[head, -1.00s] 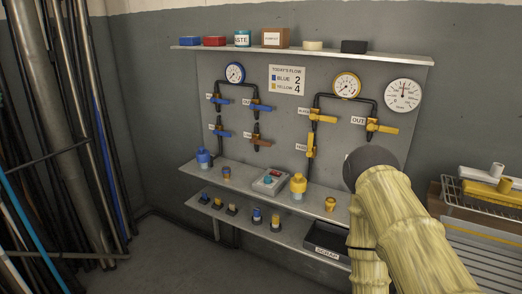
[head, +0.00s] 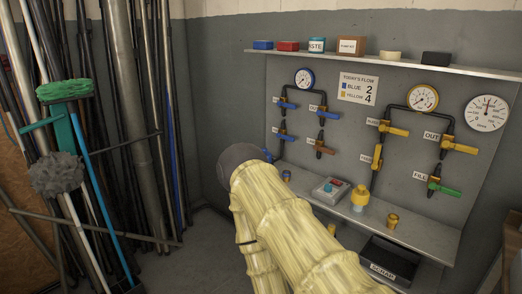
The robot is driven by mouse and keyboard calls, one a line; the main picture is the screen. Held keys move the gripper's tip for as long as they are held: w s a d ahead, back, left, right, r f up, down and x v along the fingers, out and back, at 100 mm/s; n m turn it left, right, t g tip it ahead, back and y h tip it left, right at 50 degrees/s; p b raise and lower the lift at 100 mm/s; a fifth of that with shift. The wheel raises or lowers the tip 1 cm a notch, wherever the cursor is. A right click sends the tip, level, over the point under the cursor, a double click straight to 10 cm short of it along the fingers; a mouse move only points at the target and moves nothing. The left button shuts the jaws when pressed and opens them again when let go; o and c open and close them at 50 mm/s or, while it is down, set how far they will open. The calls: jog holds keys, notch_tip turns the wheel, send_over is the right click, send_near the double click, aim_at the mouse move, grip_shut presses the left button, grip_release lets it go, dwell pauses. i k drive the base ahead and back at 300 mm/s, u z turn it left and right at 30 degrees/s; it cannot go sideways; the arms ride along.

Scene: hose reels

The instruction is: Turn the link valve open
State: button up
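The valves are on a grey wall panel (head: 305,95). On the left are blue-handled valves (head: 284,134) and a brown-orange handle (head: 324,150). On the right are yellow-handled valves (head: 395,130), one with its handle pointing down (head: 378,158), and a green-handled valve (head: 445,189). The small labels are mostly too blurred to read, so I cannot tell which is the link valve. My arm in its pale yellow sleeve rises from the bottom and covers the panel's lower left. My gripper's fingers do not show.
A shelf below the valves holds a grey box with a button (head: 331,189), a yellow-capped bottle (head: 359,197) and a small brass fitting (head: 392,221). A black scrap tray (head: 388,262) sits lower. Poles and mops (head: 66,92) lean at the left. Gauges (head: 487,113) hang above.

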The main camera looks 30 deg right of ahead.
aim_at(315, 147)
jog(key=u, duration=0.25)
jog(key=i, duration=0.95)
jog(key=z, duration=0.75)
